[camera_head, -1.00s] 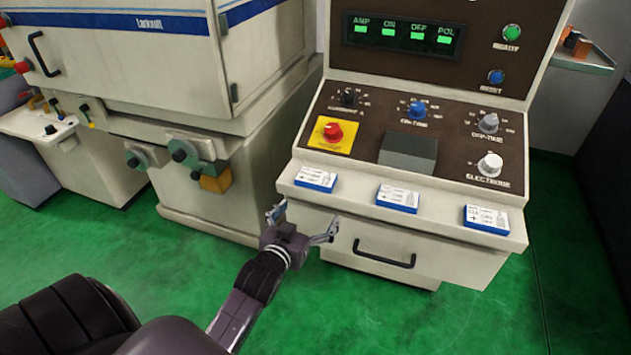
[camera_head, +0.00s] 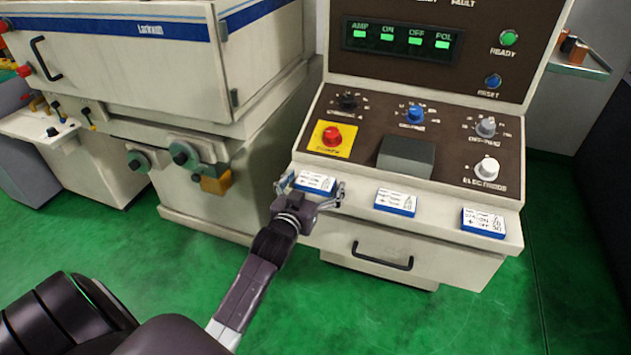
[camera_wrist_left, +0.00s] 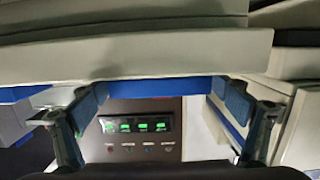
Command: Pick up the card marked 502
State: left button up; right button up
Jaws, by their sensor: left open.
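Three white-topped cards with blue edges lie on the console's front ledge: a left card (camera_head: 315,182), a middle card (camera_head: 395,201) and a right card (camera_head: 483,222). Their print is too small for me to read, so I cannot tell which is marked 502. My left gripper (camera_head: 311,188) is open at the left card, one finger near each end of it. In the left wrist view, a blue card edge (camera_wrist_left: 165,87) spans the gap between the open fingers of that gripper (camera_wrist_left: 161,105); contact is unclear. My right gripper is not in view.
The cream console ledge (camera_head: 350,210) has bare room between the cards. Behind are a red button on a yellow plate (camera_head: 332,138), a grey block (camera_head: 406,153) and several knobs. A drawer handle (camera_head: 382,256) sits below. A large machine (camera_head: 160,75) stands at left.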

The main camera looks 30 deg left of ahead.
pick_arm(q)
jog(key=c, duration=1.3)
jog(key=shift+o, duration=0.2)
jog(key=shift+r, duration=0.1)
